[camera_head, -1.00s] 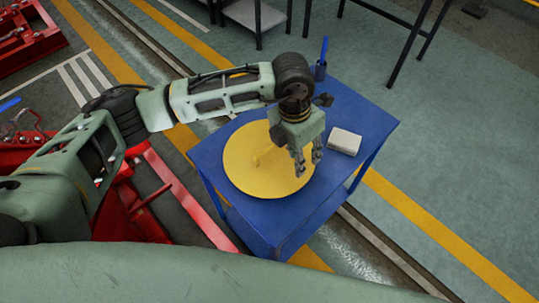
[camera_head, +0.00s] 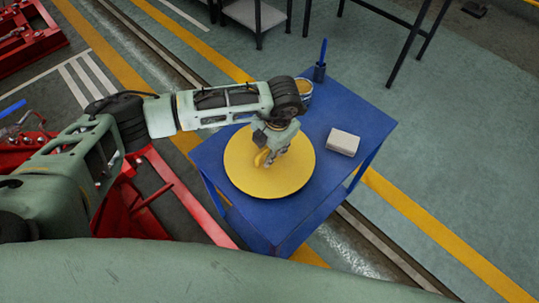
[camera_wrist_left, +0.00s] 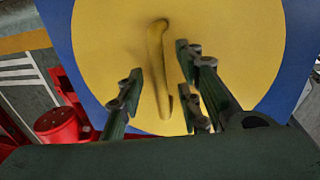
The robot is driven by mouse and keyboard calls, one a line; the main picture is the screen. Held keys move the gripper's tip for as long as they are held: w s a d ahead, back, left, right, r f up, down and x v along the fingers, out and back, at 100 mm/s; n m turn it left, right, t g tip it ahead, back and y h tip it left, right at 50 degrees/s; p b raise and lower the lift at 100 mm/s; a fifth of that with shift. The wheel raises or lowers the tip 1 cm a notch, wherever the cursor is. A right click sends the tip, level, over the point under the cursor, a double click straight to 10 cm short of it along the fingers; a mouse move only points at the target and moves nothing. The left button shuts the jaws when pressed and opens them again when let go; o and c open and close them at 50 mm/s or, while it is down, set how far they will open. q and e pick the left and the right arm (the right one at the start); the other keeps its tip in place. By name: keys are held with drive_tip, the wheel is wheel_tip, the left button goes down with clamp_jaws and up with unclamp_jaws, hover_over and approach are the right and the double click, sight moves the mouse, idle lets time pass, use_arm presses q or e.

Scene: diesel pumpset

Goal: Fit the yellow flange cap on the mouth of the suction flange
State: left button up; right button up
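The yellow flange cap (camera_head: 282,181) is a large round disc lying flat on the blue table. A raised handle stands at its middle; in the left wrist view the handle (camera_wrist_left: 156,55) runs between my left gripper's fingers. My left gripper (camera_head: 268,160) is low over the cap at the handle. In the left wrist view the left gripper (camera_wrist_left: 158,102) has its fingers apart, one side left of the handle and two fingers right of it, with gaps. My right gripper is not in view. I see no suction flange that I can identify.
The blue table (camera_head: 350,110) also holds a white block (camera_head: 344,142), a yellow-rimmed tin (camera_head: 304,92) and a dark cup (camera_head: 319,72) with a blue stick. A red frame (camera_head: 180,195) lies left of the table. Open floor (camera_head: 460,150) lies right.

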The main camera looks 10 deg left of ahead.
use_arm(q)
drive_tip(key=shift+c, duration=0.6)
clamp_jaws()
